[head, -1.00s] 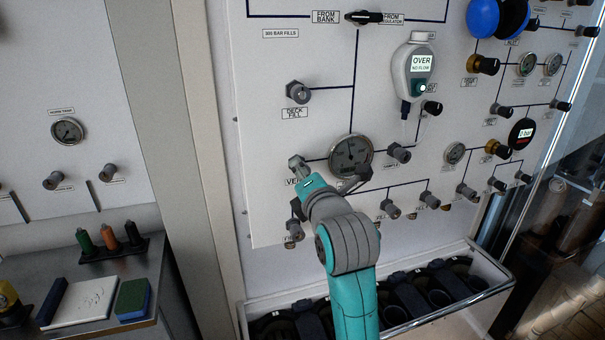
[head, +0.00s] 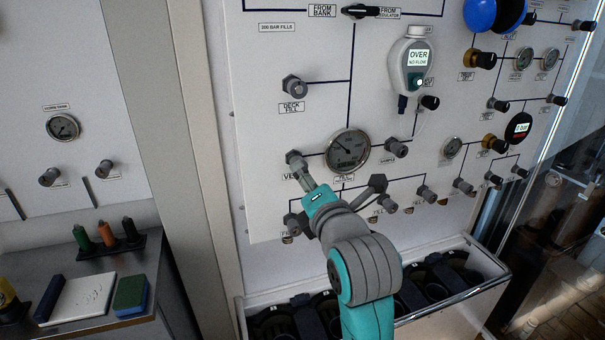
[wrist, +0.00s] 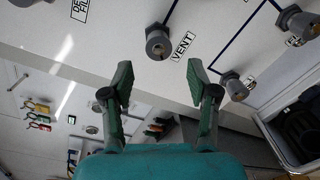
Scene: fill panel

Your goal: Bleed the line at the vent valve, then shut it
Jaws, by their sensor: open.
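The vent valve knob (head: 294,159) is grey and sits on the white panel, left of a round gauge (head: 348,150). Its VENT label is partly hidden by my gripper in the head view. In the wrist view the vent valve (wrist: 158,44) is in front of and between the fingertips, with the VENT label (wrist: 183,46) in clear sight. My gripper (wrist: 160,82) is open and empty, its two fingers spread apart. There is a visible gap between the fingertips and the knob. In the head view my gripper (head: 306,181) is just below and right of the knob.
The deck fill knob (head: 293,86) is above, and other fill knobs (head: 386,203) line the panel below and right. A handheld meter (head: 411,66) reading OVER hangs on the panel. A rack of dark cylinder wells (head: 490,300) lies below. A side bench (head: 130,258) is at left.

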